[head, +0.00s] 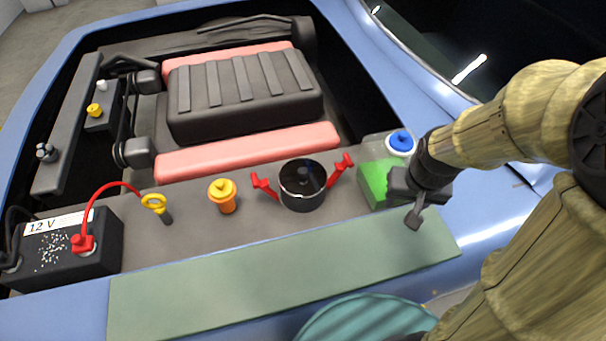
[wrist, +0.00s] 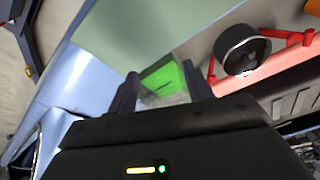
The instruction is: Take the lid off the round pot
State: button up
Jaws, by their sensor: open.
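The round pot (head: 302,199) is black with red side handles and stands upright in the engine bay. Its dark lid (head: 303,177) with a pale rim sits on top. In the wrist view the pot (wrist: 240,62) is at the upper right, its lid (wrist: 241,54) facing the camera. My gripper (head: 410,206) is to the right of the pot, apart from it, in front of the green-filled container. In the wrist view the two fingers of my gripper (wrist: 163,90) are spread with nothing held between them; the green container shows beyond them.
A 12 V battery (head: 70,262) is far left. A flat green strip (head: 270,280) lies clear in front.

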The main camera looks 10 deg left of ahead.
jog(key=w+a+r+p, duration=0.3)
jog(key=w+a, duration=0.3)
jog(key=w, duration=0.2)
jog(key=g+p, duration=0.2)
jog(key=p, duration=0.5)
send_over(303, 170)
jog(key=shift+s+f+n+b, duration=0.1)
jog(key=shift+f+n+b, duration=0.2)
jog(key=shift+f, duration=0.15)
notch_tip(303, 170, down, 12)
jog(key=p, duration=0.4)
jog(key=shift+f+p, duration=0.1)
jog(key=shift+p, duration=0.25)
jog(key=shift+f, duration=0.1)
